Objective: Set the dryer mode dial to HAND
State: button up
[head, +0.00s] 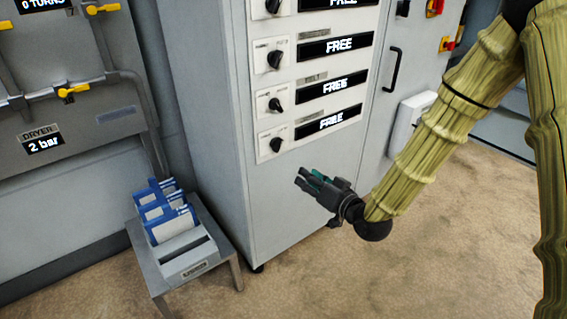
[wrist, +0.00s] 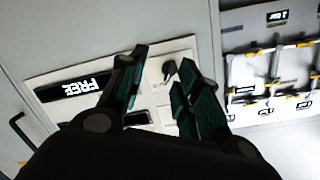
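A column of black mode dials runs down the grey cabinet front in the head view, each beside a black display. The lowest dial (head: 276,145) has a display (head: 327,122) reading FREE. The name plates are too small to read surely, so I cannot tell which dial is the dryer's. My gripper (head: 303,177) is below and right of the lowest dial, apart from it and empty. In the wrist view my gripper (wrist: 163,60) has its fingers spread. A dial (wrist: 170,70), seemingly the lowest, shows between and beyond the fingertips, beside an upside-down FREE display (wrist: 78,88).
Higher dials (head: 275,103) also have FREE displays. A cabinet door handle (head: 391,70) and a white box (head: 410,120) are to the right. A low stand (head: 190,255) with blue-and-white items is at left. A pipe panel has a DRYER gauge (head: 43,145) reading 2 bar.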

aim_at(281, 144)
jog(key=shift+t+y, duration=0.6)
jog(key=shift+y, duration=0.2)
jog(key=w+a+r+b, duration=0.1)
jog(key=w+a, duration=0.1)
jog(key=w, duration=0.1)
jog(key=w+a+r, duration=0.1)
jog(key=w+a, duration=0.2)
jog(key=w, duration=0.1)
jog(key=w+a+r+b, duration=0.1)
jog(key=w+a+r, duration=0.1)
jog(key=w, duration=0.1)
jog(key=shift+w+a+b, duration=0.15)
jog(key=shift+a+b, duration=0.05)
jog(key=shift+b, duration=0.1)
grip_shut()
